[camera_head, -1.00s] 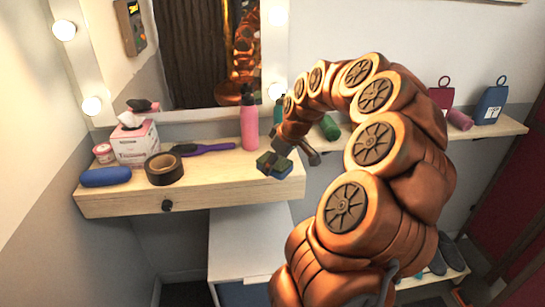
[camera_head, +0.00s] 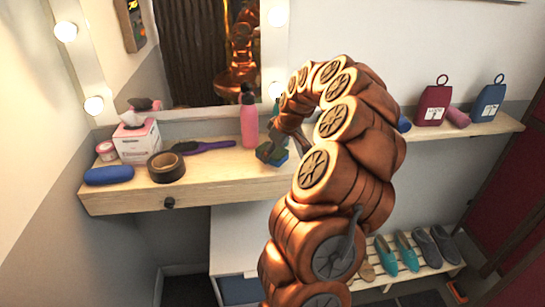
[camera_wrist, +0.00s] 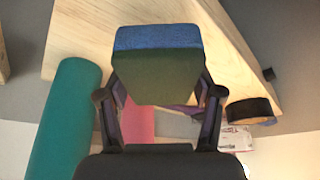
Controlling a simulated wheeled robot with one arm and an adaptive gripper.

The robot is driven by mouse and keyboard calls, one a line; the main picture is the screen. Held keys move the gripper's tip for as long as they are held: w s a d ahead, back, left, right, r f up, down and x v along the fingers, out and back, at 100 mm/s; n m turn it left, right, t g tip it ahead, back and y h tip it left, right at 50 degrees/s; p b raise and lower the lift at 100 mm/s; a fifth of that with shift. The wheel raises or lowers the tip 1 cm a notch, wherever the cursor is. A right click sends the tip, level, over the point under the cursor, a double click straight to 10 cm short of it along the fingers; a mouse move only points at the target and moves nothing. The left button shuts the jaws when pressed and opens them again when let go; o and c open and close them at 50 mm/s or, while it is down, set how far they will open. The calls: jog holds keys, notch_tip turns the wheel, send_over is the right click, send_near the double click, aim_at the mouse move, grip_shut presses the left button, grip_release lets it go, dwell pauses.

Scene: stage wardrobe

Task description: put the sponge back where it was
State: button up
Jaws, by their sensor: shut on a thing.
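The sponge (camera_head: 271,154), a small block with a blue layer and a dark green layer, is in my gripper (camera_head: 277,144) at the right end of the wooden dressing shelf (camera_head: 235,186). In the wrist view, the sponge (camera_wrist: 158,70) sits between the two fingers of my gripper (camera_wrist: 160,98), blue edge outward, with pale wood behind it. I cannot tell whether it touches the shelf. My arm hides part of the gripper in the head view.
A pink bottle (camera_head: 249,118) stands close behind the sponge; a teal bottle (camera_wrist: 66,115) is beside it. A purple brush (camera_head: 205,146), black tape roll (camera_head: 166,167), tissue box (camera_head: 137,141) and blue case (camera_head: 109,175) lie left. The shelf's front right is clear.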

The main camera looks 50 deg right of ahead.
jog(key=shift+f+p, duration=0.5)
jog(key=shift+f, duration=0.8)
jog(key=shift+f, duration=0.1)
jog(key=o, duration=1.2)
jog(key=shift+r, duration=0.25)
jog(key=shift+s+r, duration=0.1)
jog(key=shift+r, duration=0.25)
jog(key=b+v, duration=0.3)
jog(key=v, duration=0.8)
